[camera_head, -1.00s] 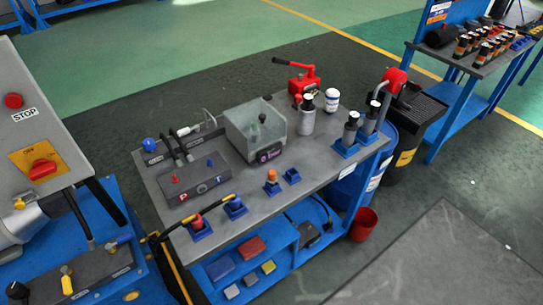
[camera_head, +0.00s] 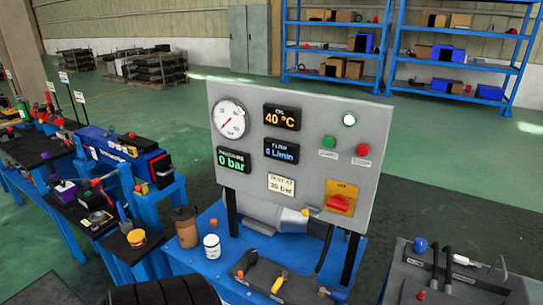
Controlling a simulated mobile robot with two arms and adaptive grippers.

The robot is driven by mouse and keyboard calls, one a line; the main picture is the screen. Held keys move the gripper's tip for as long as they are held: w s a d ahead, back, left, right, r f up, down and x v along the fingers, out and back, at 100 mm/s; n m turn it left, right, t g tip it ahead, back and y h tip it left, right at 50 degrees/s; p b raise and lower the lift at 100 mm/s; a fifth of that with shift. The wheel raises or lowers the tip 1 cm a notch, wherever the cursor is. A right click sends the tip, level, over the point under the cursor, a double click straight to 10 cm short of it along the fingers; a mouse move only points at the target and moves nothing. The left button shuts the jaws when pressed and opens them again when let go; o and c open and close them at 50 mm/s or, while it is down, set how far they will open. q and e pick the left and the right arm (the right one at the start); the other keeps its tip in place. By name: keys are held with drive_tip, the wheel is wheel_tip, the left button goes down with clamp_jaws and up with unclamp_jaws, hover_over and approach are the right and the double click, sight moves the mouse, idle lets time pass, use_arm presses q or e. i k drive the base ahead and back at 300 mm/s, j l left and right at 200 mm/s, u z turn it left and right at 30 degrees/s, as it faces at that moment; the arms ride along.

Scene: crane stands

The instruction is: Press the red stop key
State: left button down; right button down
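The red stop key (camera_head: 363,150) is a round red button on the right side of a grey upright control panel (camera_head: 245,95). A small white label sits under it, too small to read now. A green button (camera_head: 329,142) is just to its left. A lit round lamp (camera_head: 349,119) is above. A red rotary switch (camera_head: 339,202) on a yellow plate is below. Neither of my grippers shows in this view.
The panel stands on a blue bench (camera_head: 213,265) with a brown canister (camera_head: 186,227), a white jar (camera_head: 212,247) and a dark valve block (camera_head: 287,282). A grey bench (camera_head: 425,248) is at right, crowded blue stands (camera_head: 63,222) at left.

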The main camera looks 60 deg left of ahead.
sight(362, 150)
drive_tip(key=u, duration=1.8)
